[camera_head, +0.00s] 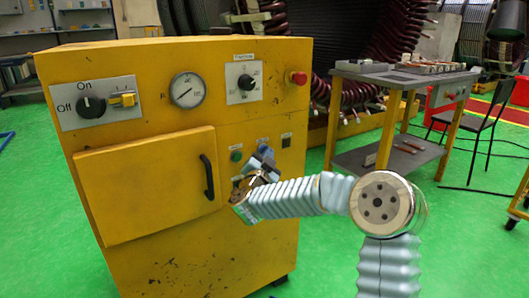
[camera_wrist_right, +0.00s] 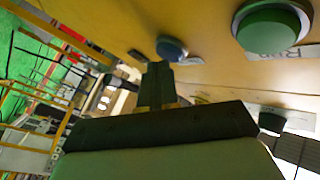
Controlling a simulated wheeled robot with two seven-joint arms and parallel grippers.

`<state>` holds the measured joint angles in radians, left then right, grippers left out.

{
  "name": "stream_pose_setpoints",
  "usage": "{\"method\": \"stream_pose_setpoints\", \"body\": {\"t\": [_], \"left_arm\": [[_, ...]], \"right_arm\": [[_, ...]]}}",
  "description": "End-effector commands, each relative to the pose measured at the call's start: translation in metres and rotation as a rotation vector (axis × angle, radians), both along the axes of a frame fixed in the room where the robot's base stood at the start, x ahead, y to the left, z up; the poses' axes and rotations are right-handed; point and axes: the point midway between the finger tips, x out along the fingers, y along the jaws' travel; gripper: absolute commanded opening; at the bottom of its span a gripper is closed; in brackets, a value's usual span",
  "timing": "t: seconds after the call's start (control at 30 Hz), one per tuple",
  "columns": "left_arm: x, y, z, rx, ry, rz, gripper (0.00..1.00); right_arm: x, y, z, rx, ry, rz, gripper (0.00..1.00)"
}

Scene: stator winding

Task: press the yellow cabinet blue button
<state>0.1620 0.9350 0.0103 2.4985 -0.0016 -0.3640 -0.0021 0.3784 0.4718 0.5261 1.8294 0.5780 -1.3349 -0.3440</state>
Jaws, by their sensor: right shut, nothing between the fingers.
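The yellow cabinet (camera_head: 190,130) stands at left and centre in the head view. My right gripper (camera_head: 264,158) is at the cabinet's front, right of the door handle and the green button (camera_head: 236,156). In the wrist view its fingers (camera_wrist_right: 158,70) are shut and empty, with the tips just below the blue button. I cannot tell whether they touch it. My left gripper is not in view.
The cabinet door (camera_head: 148,188) has a black handle (camera_head: 207,176). Above are a gauge (camera_head: 188,90), a black knob (camera_head: 91,106) and a red button (camera_head: 298,78). A large green button (camera_wrist_right: 272,28) sits beside the blue one. A workbench (camera_head: 405,78) and chair (camera_head: 482,118) stand at right.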

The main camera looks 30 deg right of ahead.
Motion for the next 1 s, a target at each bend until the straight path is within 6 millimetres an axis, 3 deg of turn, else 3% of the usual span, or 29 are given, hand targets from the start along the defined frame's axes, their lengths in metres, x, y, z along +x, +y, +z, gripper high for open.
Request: {"method": "stream_pose_setpoints", "body": {"t": [0.57,1.0], "left_arm": [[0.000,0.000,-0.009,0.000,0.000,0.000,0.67],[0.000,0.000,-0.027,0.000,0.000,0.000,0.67]], "right_arm": [[-0.014,-0.001,-0.001,-0.002,0.000,0.000,0.00],[-0.055,-0.004,-0.002,-0.002,0.000,0.000,0.00]]}}
